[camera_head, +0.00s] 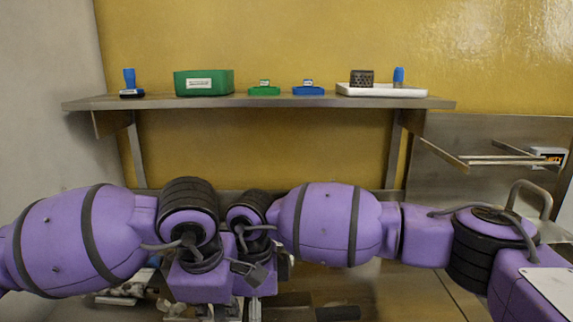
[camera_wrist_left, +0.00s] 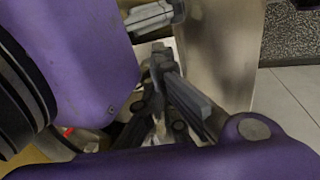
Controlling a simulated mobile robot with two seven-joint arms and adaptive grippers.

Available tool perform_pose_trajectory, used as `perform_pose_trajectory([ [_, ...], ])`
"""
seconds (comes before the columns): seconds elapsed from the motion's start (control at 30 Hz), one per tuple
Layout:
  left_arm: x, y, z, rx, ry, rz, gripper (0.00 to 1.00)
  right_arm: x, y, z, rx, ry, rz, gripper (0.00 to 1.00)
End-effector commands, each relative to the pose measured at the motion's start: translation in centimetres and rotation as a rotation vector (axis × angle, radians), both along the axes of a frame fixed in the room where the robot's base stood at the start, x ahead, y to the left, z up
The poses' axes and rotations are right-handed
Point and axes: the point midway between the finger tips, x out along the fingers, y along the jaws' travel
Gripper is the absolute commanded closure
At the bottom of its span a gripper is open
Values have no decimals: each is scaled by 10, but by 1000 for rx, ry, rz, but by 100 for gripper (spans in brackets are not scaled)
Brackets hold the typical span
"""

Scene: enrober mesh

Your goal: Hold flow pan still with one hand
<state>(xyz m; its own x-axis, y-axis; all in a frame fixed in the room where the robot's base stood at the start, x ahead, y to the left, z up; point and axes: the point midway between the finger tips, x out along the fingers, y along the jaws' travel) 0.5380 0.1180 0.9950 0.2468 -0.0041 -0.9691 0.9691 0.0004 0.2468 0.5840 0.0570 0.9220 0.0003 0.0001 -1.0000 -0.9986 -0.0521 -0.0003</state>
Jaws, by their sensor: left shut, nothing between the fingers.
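My left gripper (camera_wrist_left: 165,72) shows in the left wrist view as dark grey fingers close together, shut with nothing between them. In the head view both purple arms meet at the lower middle, and their wrists hide most of what is below. The jaws of my right gripper cannot be made out there. I cannot pick out the flow pan with certainty. A plain metal panel (camera_wrist_left: 222,45) stands just beyond the left fingers in the left wrist view; I cannot tell what it belongs to or whether they touch it.
A metal wall shelf (camera_head: 240,102) holds a green box (camera_head: 204,83), a small green item (camera_head: 264,88), a blue one (camera_head: 308,88), and a white tray (camera_head: 382,90) with a dark mesh block (camera_head: 362,77). A metal rack (camera_head: 480,158) juts out at right. Loose items lie partly hidden below the arms.

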Motion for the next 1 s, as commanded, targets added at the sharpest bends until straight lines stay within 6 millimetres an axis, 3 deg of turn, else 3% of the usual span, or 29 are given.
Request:
perform_pose_trajectory([
  [1.0,0,12,-1,3,3,2,100,0,0,1,1,0,2,56],
])
